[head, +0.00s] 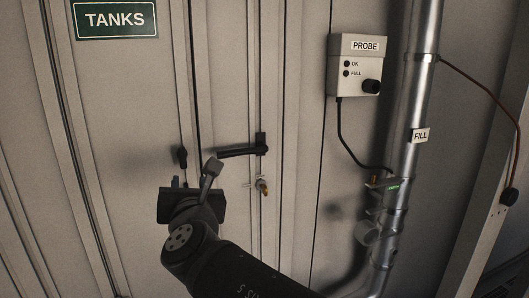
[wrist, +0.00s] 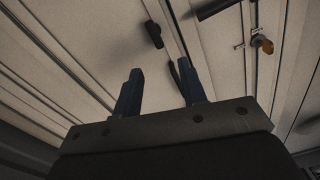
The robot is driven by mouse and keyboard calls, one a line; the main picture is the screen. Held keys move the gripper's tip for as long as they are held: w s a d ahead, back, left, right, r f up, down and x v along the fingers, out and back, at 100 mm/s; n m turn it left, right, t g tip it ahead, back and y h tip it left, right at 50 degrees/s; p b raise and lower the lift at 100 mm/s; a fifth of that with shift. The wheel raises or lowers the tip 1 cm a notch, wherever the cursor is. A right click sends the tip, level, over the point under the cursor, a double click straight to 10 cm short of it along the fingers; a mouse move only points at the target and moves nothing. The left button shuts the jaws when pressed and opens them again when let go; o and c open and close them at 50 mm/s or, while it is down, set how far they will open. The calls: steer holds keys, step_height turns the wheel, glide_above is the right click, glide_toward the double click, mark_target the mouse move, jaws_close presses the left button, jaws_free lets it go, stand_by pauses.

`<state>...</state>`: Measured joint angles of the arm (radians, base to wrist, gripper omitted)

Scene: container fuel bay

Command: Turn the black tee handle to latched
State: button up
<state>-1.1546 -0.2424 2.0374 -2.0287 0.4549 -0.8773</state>
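The black tee handle (head: 182,157) is a small dark grip on the pale door panel, left of the door seam. Its bar looks roughly upright, in line with the seam. In the wrist view the tee handle (wrist: 153,34) stands beyond my fingertips, apart from them. My gripper (head: 181,182) is just below the handle in the head view, partly hiding the door. In the wrist view my gripper (wrist: 159,84) has its two fingers spread with nothing between them. I see no latched mark by the handle.
A black lever handle (head: 240,151) juts left on the door, with a brass lock (head: 262,187) below it. A probe box (head: 356,66) and a metal fill pipe (head: 408,120) stand to the right. A green TANKS sign (head: 115,19) hangs above. The door panel left of the handle is clear.

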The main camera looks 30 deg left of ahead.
mark_target(183, 157)
steer(key=shift+n+y, duration=0.3)
steer(key=shift+n, duration=0.5)
steer(key=x, duration=1.6)
steer(key=shift+s+a+r, duration=0.15)
steer(key=shift+a, duration=0.15)
